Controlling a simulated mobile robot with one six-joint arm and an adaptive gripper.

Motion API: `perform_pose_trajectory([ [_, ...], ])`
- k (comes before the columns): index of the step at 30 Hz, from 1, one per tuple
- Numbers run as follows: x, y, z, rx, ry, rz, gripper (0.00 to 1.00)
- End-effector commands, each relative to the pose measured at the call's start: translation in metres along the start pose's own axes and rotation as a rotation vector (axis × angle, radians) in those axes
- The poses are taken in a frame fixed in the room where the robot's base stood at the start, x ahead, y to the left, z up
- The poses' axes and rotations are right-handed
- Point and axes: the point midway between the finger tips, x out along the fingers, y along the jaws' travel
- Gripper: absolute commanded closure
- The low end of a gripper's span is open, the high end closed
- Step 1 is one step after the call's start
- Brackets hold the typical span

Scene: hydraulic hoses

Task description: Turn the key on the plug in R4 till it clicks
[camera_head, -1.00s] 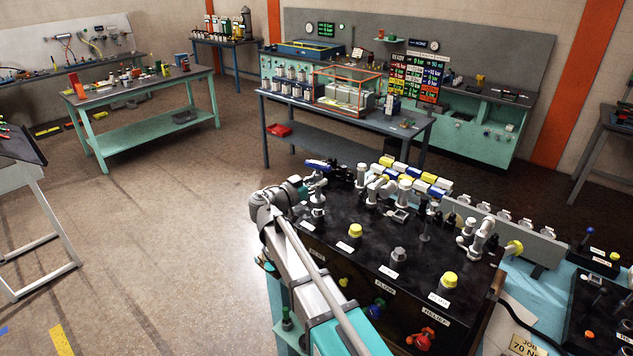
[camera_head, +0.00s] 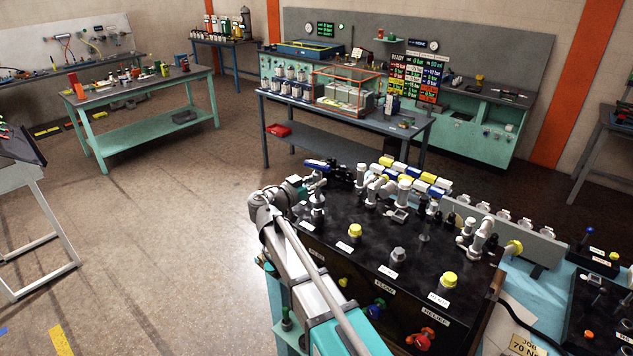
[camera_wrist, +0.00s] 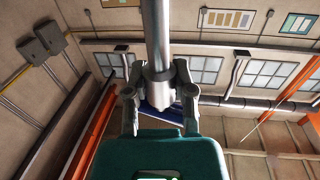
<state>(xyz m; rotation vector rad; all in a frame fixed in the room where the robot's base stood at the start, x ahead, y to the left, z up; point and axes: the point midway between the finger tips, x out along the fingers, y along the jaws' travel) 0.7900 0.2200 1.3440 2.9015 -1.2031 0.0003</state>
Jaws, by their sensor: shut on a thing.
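My gripper (camera_head: 304,187) is at the far left corner of the black bench block (camera_head: 375,240), among its fittings. In the wrist view my gripper (camera_wrist: 159,95) has its two grey fingers closed in on either side of a steel cylindrical part (camera_wrist: 157,45). A dark blue piece (camera_wrist: 160,113) shows behind it between the fingers. A blue and white part (camera_head: 317,165) shows just beyond the gripper in the head view. I cannot tell which part is the key, and the R4 label is not readable. The gripper's contact is mostly hidden in the head view.
White pipe fittings (camera_head: 376,188) and a row of blue, yellow and white pieces (camera_head: 410,176) stand close to the right. Yellow knobs (camera_head: 355,230) rise from the block's top. A lit status board (camera_head: 413,75) stands behind.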

Motion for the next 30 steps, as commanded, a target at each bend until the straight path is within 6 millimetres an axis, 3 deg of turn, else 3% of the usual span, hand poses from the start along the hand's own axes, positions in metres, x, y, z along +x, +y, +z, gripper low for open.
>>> perform_pose_trajectory([
  [30,0.0,0.0,0.015,0.0,0.001,0.0,1.0],
])
